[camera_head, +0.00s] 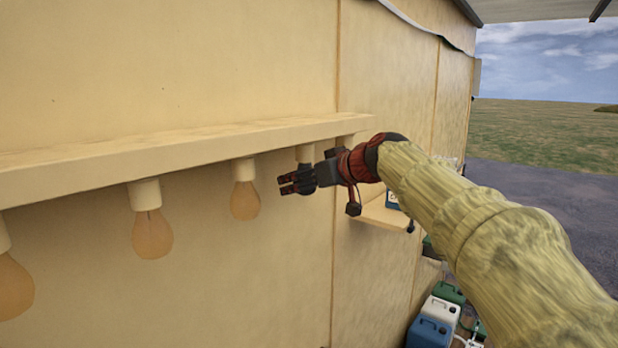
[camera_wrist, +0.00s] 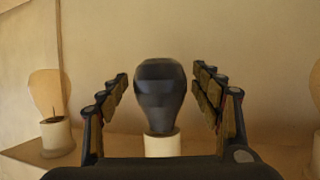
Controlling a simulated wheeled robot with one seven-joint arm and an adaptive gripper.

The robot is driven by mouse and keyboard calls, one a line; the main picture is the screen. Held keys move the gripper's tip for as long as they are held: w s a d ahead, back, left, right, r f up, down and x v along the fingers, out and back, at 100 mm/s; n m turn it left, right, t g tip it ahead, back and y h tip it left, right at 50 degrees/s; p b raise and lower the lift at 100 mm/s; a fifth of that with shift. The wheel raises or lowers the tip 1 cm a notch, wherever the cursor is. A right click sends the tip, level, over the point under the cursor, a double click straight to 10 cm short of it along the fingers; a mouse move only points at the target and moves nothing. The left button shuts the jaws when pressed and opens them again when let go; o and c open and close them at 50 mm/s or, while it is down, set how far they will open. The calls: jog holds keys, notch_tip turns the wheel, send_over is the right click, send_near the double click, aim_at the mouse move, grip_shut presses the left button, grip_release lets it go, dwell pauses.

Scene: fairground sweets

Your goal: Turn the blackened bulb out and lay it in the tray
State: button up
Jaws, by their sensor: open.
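The blackened bulb (camera_wrist: 160,88) shows in the wrist view, seated in a white socket (camera_wrist: 162,145). My gripper (camera_wrist: 160,78) is open, with one finger on each side of the bulb and a visible gap on both sides. In the head view, my gripper (camera_head: 285,184) is just below a socket (camera_head: 304,153) under the long ledge, and it largely hides the bulb there. I cannot make out a tray for certain; a small cream shelf (camera_head: 377,214) on the wall is partly hidden behind my arm.
Clear amber bulbs hang left of my gripper, the nearest bulb (camera_head: 245,200) close by. The ledge (camera_head: 180,155) runs just above. A blue-fronted item (camera_head: 391,200) stands on the small shelf. Blue (camera_head: 429,333) and white (camera_head: 440,311) jerrycans stand low on the right.

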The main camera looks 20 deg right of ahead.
jog(key=shift+c, duration=1.2)
jog(key=c, duration=0.7)
jog(key=shift+r+m+h+p, duration=0.1)
jog(key=shift+m+h+p, duration=0.5)
jog(key=shift+h+p, duration=0.15)
jog(key=shift+c, duration=0.2)
jog(key=shift+m+t+h+p, duration=0.3)
jog(key=shift+m+h+p, duration=0.45)
jog(key=shift+p, duration=0.9)
jog(key=o, duration=1.1)
jog(key=shift+o, duration=0.4)
jog(key=shift+d+f+n+y+b, duration=0.15)
jog(key=shift+f+n+y+b, duration=0.15)
jog(key=shift+b, duration=1.15)
jog(key=n+y+b, duration=0.1)
jog(key=b, duration=0.2)
jog(key=shift+b, duration=0.3)
